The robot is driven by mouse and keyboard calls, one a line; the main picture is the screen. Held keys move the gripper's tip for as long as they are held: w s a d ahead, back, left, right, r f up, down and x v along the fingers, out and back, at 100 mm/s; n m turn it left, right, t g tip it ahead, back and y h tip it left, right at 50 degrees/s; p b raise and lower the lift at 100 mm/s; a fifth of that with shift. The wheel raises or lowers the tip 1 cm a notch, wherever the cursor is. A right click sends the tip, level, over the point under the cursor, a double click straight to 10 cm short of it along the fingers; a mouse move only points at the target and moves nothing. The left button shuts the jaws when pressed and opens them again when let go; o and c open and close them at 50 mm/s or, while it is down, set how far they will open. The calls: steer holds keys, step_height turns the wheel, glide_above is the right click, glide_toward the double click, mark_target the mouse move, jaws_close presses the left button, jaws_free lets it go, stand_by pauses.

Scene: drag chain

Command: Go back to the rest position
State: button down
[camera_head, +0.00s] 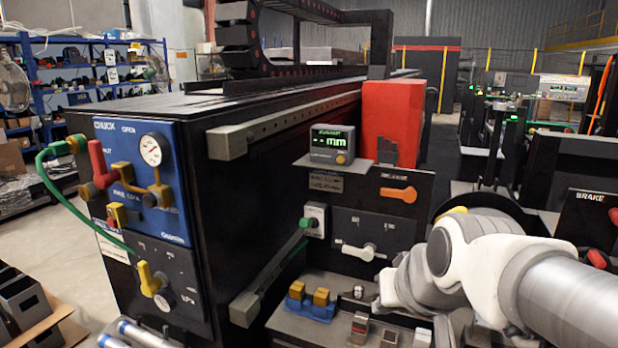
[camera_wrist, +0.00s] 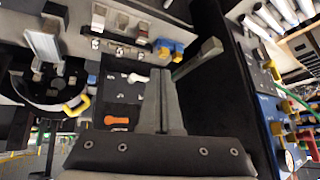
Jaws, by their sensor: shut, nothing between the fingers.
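My gripper (camera_wrist: 162,100) shows in the wrist view as two dark fingers side by side, shut and empty. They overlap the black control panel in the picture. I cannot tell the distance between them and the panel. In the head view my white and grey arm reaches in from the lower right, in front of the panel's right side. I cannot make out the fingers clearly there. The panel carries an orange lever (camera_head: 398,194), also in the wrist view (camera_wrist: 117,120), and a white lever (camera_head: 358,251), also in the wrist view (camera_wrist: 137,77).
A red block (camera_head: 393,108) and a green "mm" display (camera_head: 332,144) stand above the panel. A blue chuck panel (camera_head: 143,180) with hoses is at the left. Blue-and-yellow parts (camera_head: 310,302) sit on the lower shelf. A brake panel (camera_head: 590,225) stands at the right.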

steer(key=s+d+f+g+h, duration=0.1)
steer(key=s+d+f, duration=0.15)
steer(key=s, duration=0.65)
step_height(320, 180, up, 12)
steer(key=p, duration=1.2)
steer(key=shift+s+d+r+g, duration=0.25)
steer(key=shift+s+d+g, duration=0.05)
steer(key=shift+s, duration=0.15)
steer(key=shift+a, duration=0.15)
